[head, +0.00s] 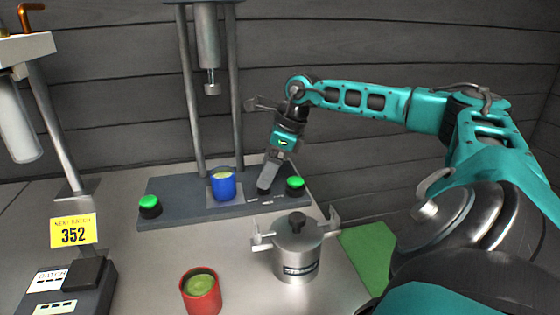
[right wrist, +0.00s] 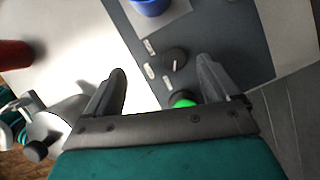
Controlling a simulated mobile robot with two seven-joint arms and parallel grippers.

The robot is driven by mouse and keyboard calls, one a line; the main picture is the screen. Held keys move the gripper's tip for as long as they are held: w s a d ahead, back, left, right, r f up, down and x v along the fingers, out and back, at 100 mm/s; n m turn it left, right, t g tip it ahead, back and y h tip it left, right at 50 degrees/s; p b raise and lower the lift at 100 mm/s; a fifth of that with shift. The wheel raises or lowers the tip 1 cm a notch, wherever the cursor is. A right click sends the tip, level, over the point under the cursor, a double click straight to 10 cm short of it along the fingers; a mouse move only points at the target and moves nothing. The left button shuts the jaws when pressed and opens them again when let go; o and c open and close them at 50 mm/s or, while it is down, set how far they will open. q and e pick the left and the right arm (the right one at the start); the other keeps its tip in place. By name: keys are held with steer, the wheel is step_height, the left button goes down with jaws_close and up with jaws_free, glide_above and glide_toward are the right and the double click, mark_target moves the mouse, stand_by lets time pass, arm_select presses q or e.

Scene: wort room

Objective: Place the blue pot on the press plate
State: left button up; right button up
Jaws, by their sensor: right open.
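The blue pot (head: 223,188) stands upright on the light square press plate (head: 225,204), under the press ram (head: 211,80). It holds something pale green. In the right wrist view the pot (right wrist: 151,5) is cut off by the top edge, with part of the plate (right wrist: 178,20) beside it. My right gripper (head: 271,175) is to the right of the pot, apart from it, pointing down over the dark base near a black knob. In the right wrist view its fingers (right wrist: 162,75) are spread, with the knob (right wrist: 174,60) seen between them. My left gripper is out of view.
Green buttons (head: 150,203) (head: 295,183) sit at both ends of the base. A lidded metal pot (head: 297,255) and a red pot (head: 201,292) stand in front. A stand with a yellow 352 sign (head: 74,232) is at left. A green mat (head: 368,250) lies at right.

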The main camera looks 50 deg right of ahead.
steer(key=shift+s+d+b, duration=0.15)
steer(key=shift+s+d, duration=0.2)
steer(key=shift+s, duration=0.25)
steer(key=shift+s+d+b, duration=0.15)
steer(key=shift+s+d, duration=0.2)
steer(key=shift+s, duration=0.2)
